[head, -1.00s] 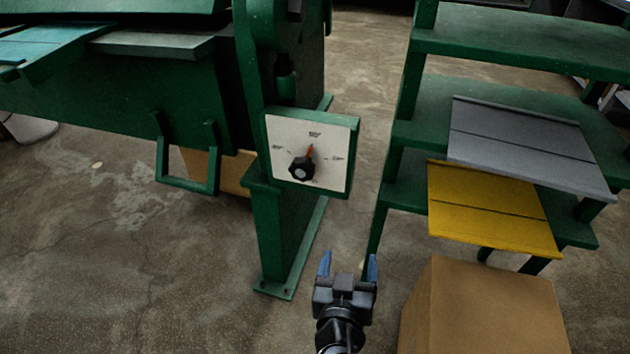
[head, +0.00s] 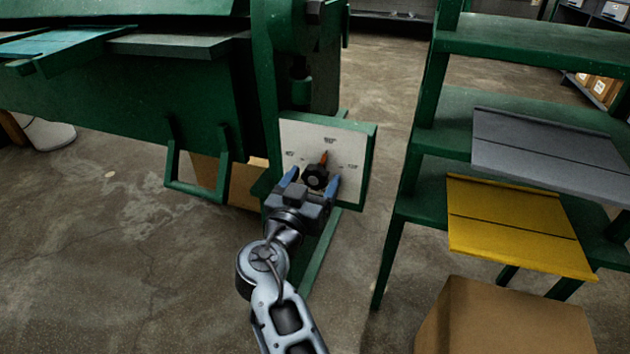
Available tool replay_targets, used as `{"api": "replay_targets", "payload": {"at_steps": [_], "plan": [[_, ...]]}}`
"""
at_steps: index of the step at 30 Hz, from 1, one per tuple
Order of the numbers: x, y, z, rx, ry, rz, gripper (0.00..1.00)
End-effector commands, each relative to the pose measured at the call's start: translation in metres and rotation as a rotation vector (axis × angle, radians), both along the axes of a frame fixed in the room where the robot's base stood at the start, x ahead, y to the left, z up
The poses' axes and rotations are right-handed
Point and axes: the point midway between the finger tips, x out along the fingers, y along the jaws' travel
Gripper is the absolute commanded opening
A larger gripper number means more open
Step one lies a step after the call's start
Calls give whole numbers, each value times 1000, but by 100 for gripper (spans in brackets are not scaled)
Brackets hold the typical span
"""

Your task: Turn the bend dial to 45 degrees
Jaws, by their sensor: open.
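The bend dial is a white square plate (head: 352,142) in a green frame on the side of the green machine. Its black knob (head: 317,176) sits low in the middle of the plate. The knob's orange pointer (head: 323,158) points up and slightly right, toward the top mark. Small marks also show at the left and right of the plate; the lower plate is hidden by my gripper. My gripper (head: 312,184) is open in front of the dial, with one blue finger on each side of the knob. I cannot tell whether the fingers touch it.
The green machine (head: 130,115) with a loop handle (head: 197,190) fills the left. A green shelf rack (head: 535,42) stands at the right, holding a grey panel (head: 555,150) and a yellow panel (head: 515,225). A cardboard box (head: 505,325) is at the lower right.

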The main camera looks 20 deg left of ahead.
Motion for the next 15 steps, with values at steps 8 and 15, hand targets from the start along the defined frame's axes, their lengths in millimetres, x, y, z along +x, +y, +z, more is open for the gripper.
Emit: {"api": "replay_targets", "payload": {"at_steps": [8,15], "plan": [[15,0,0,0,0,0,78],[15,0,0,0,0,0,73]]}}
